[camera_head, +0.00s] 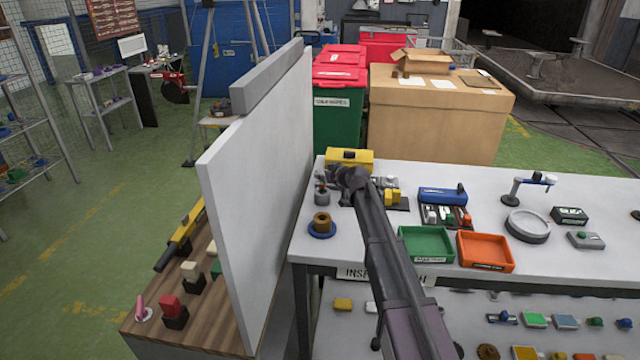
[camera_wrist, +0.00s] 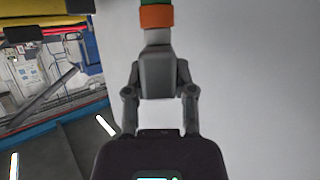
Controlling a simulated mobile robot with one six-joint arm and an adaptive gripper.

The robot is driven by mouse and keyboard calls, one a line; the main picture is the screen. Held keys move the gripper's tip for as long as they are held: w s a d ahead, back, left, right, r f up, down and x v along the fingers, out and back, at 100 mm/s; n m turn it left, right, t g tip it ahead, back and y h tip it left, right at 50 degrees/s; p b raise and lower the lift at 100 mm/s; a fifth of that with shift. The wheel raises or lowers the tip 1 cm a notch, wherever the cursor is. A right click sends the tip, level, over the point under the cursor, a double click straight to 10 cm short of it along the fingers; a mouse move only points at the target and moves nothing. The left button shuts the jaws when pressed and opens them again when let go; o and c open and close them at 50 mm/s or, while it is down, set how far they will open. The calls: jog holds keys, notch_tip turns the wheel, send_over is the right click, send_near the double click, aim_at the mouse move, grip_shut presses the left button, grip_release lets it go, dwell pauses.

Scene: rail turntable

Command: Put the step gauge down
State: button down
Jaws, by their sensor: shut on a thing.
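My gripper (camera_wrist: 157,75) is shut in the wrist view. Its fingers are together on a narrow banded piece, pale, then orange, then green, which I take to be the step gauge (camera_wrist: 156,17). The top of that piece runs out of the picture. In the head view my gripper (camera_head: 344,178) is at the far left end of the white bench (camera_head: 470,180), in front of a yellow block-like item (camera_head: 349,158). The held piece is too small there to make out surely, and I cannot tell whether it touches anything.
A small grey cylinder (camera_head: 322,197) and a brown ring on a blue base (camera_head: 322,223) are by the bench's left edge. A green tray (camera_head: 426,244) and an orange tray (camera_head: 485,250) lie in front. A tall white panel (camera_head: 258,180) stands close left.

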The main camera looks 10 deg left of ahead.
jog(key=shift+f+b, duration=0.95)
jog(key=shift+f, duration=0.3)
jog(key=shift+f, duration=0.15)
jog(key=shift+c, duration=2.2)
grip_release()
jog(key=shift+r, duration=0.2)
jog(key=shift+s+d+r, duration=0.1)
jog(key=shift+s+d, duration=0.05)
jog(key=p+v, duration=0.4)
jog(key=v, duration=0.7)
jog(key=shift+s+d+p, duration=0.2)
jog(key=shift+p, duration=0.15)
jog(key=shift+r, duration=0.1)
jog(key=shift+s, duration=0.1)
